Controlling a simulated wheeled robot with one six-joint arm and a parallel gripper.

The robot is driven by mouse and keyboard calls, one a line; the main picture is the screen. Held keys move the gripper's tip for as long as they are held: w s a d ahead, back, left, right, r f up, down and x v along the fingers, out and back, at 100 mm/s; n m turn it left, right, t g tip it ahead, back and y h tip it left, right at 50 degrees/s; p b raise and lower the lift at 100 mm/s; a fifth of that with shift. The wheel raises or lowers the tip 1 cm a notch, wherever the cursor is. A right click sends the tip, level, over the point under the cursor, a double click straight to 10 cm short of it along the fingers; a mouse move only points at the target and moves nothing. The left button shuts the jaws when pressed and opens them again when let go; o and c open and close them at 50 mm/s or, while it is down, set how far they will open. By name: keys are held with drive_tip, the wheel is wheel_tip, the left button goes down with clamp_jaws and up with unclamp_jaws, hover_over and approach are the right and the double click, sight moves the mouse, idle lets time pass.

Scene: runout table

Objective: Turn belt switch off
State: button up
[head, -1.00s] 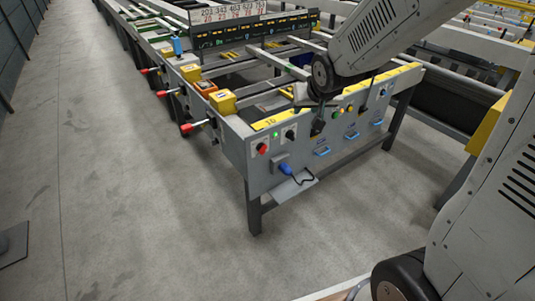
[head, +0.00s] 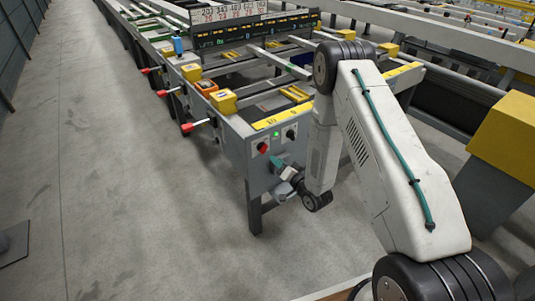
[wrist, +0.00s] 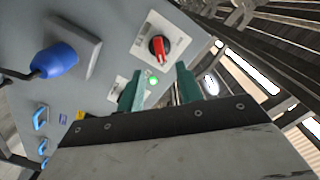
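A red rotary switch (head: 263,147) on a pale plate sits at the left of the grey end panel (head: 237,148). In the wrist view the red switch (wrist: 158,48) is above the fingers, its handle lying near upright in the picture. A green light (wrist: 152,80) glows beside it, seen between the fingers. A black knob (head: 291,134) is to the right on the panel; its plate is partly hidden by a finger in the wrist view. My gripper (wrist: 158,80) is open and empty, its teal fingers apart. In the head view my gripper (head: 277,163) is low near the panel, below the switches.
A blue plug (wrist: 55,60) with a dark cable projects from the panel. Blue handles (wrist: 41,118) are lower in the wrist view. Red-tipped levers (head: 187,127) and yellow boxes (head: 223,101) line the table's left side.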

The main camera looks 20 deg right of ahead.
sight(265, 151)
drive_tip(key=x, duration=0.7)
drive_tip(key=shift+w+a+f, duration=0.1)
drive_tip(key=shift+w+f, duration=0.1)
clamp_jaws()
